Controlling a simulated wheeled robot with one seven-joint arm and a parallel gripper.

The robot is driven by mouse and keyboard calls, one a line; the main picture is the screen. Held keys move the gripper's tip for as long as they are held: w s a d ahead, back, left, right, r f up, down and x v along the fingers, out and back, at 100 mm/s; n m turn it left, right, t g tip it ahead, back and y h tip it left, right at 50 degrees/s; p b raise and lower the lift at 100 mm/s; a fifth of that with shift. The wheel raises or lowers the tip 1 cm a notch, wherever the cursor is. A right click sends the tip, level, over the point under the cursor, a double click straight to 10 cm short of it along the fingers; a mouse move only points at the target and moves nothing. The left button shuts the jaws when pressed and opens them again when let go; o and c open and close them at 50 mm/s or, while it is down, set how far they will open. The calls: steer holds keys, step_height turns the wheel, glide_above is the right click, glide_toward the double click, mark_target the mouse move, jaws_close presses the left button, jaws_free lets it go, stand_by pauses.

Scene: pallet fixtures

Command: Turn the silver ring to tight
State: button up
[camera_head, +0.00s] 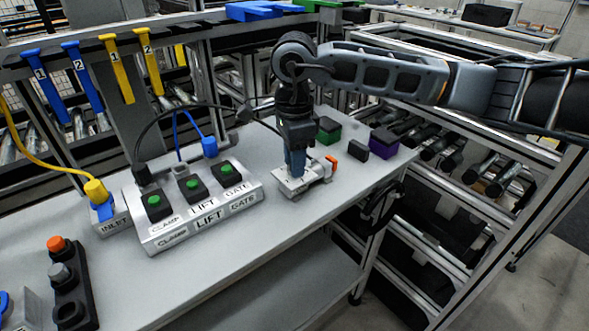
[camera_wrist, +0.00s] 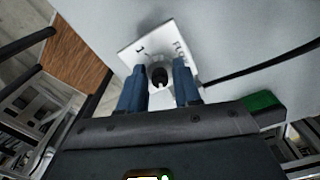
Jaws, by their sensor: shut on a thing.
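My gripper (camera_head: 294,172) points down over a small silver fixture (camera_head: 284,193) near the front edge of the bench. In the wrist view, the blue fingers (camera_wrist: 159,80) stand on either side of a dark round post (camera_wrist: 158,74). The fingers are shut on a pale silver part around this post, which I take for the silver ring (camera_wrist: 160,98); it is mostly hidden. The white plate (camera_wrist: 140,50) beneath carries "FLOW" lettering, partly covered. I cannot read any tight mark or the ring's turn angle.
A small orange part (camera_head: 331,164) sits just right of the fixture. A panel with green buttons marked CLAMP, LIFT and GATE (camera_head: 205,212) stands to the left. Green (camera_head: 328,127), dark (camera_head: 358,149) and purple (camera_head: 384,140) blocks stand behind right.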

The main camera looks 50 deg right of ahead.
steer(key=m+b, duration=0.4)
steer(key=b, duration=0.1)
steer(key=m+b, duration=0.2)
steer(key=m, duration=0.1)
steer(key=shift+f, duration=0.25)
steer(key=m+b, duration=0.3)
steer(key=shift+m, duration=0.3)
steer(key=shift+r+m+b, duration=0.2)
steer(key=shift+m+b, duration=0.9)
steer(key=shift+b, duration=0.05)
steer(key=shift+r, duration=0.1)
steer(key=o, duration=1.1)
steer(key=shift+c, duration=0.2)
step_height(320, 180, up, 8)
steer(key=shift+f, duration=0.1)
